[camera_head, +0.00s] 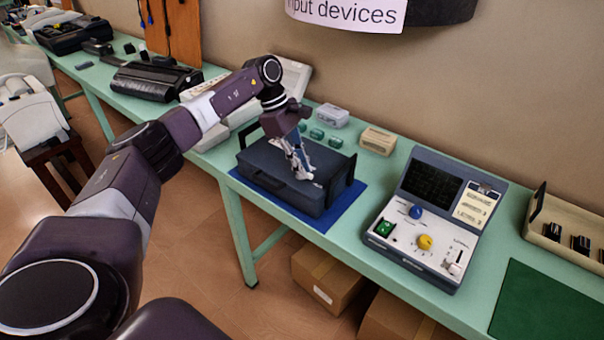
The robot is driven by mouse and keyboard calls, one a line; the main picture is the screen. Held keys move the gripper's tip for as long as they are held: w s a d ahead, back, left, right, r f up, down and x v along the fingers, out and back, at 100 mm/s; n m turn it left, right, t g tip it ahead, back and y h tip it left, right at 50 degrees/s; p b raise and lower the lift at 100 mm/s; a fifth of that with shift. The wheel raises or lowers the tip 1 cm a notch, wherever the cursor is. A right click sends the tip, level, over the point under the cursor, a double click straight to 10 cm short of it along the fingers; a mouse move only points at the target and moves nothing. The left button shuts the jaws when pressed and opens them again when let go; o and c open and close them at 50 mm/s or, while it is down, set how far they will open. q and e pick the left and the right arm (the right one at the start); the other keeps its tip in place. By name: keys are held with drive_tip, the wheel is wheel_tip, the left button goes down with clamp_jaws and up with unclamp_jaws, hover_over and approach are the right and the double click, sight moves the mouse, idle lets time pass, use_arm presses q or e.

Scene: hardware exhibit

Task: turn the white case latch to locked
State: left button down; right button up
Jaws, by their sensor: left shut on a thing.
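A dark blue case (285,192) lies flat and closed on a blue mat (340,208) on the green table. Black upright pieces stand at its left and right ends. My left gripper (303,174) reaches down from above onto the case's top near its right half, with its fingers shut on the white case latch. The fingers cover the latch, so its angle cannot be made out. My right gripper is not in view.
A control box (395,236) with knobs and a dark screen stands right of the case. A beige box (377,141), a grey box (333,115) and small green items stand behind it. Cardboard boxes (325,277) sit under the table (230,180).

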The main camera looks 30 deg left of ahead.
use_arm(q)
drive_tip(key=shift+m+g+b, duration=0.4)
drive_tip(key=shift+m+b, duration=0.2)
drive_tip(key=shift+m, duration=0.5)
drive_tip(key=c, duration=2)
unclamp_jaws()
drive_tip(key=v, duration=1.2)
drive_tip(key=shift+w, duration=0.1)
